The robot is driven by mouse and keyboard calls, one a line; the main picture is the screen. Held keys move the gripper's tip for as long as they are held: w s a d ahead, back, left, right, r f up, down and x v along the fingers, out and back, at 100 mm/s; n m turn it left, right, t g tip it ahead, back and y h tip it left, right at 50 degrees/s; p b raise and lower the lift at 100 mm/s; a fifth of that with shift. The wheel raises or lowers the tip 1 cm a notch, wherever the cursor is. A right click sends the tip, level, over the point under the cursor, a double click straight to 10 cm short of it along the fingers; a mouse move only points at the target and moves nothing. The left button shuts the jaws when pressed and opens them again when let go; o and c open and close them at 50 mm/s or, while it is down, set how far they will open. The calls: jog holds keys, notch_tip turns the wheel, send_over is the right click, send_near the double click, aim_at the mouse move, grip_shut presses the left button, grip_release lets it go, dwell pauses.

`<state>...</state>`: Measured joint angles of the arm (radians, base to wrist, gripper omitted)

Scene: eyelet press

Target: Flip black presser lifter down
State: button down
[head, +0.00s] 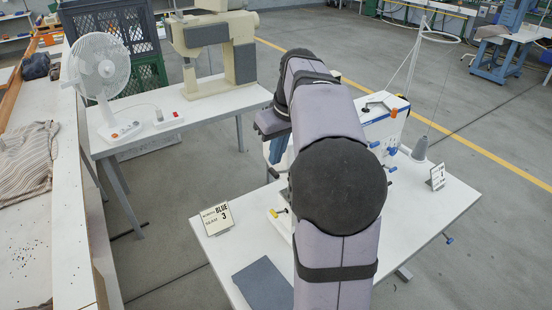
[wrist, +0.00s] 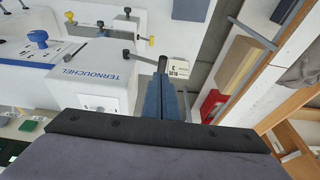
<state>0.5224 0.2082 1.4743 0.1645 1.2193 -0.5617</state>
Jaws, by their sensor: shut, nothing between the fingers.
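The eyelet press, a white machine (wrist: 85,75) lettered TERNOUCHEL, fills the upper left of the wrist view. In the head view its body (head: 385,112) is partly hidden behind my arm. A dark grey lever (wrist: 141,57) reaches from its end towards my fingers and ends in a black tip (wrist: 163,64). A small black knob (wrist: 127,12) stands farther up; I cannot tell which of these is the presser lifter. My gripper (wrist: 163,82) is shut and empty, its blue fingers overlapping the lever's tip in view. Whether they touch is unclear.
A blue knob (wrist: 37,38) and a yellow knob (wrist: 70,17) stick out of the machine. A sign (head: 217,218) and a grey-blue mat (head: 263,285) lie on the white table (head: 440,215). A thread cone (head: 421,150) stands right. A neighbouring bench holds a fan (head: 101,72).

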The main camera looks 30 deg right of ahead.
jog(key=shift+a+f, duration=0.1)
jog(key=shift+f, duration=1)
notch_tip(320, 180, down, 6)
jog(key=a+h+b, duration=0.2)
jog(key=h+b, duration=0.1)
jog(key=b, duration=0.4)
jog(key=shift+a+r, duration=0.15)
jog(key=shift+a, duration=0.2)
jog(key=shift+s+a+f, duration=0.1)
jog(key=shift+s+f, duration=0.05)
jog(key=shift+f, duration=0.05)
jog(key=shift+r, duration=0.1)
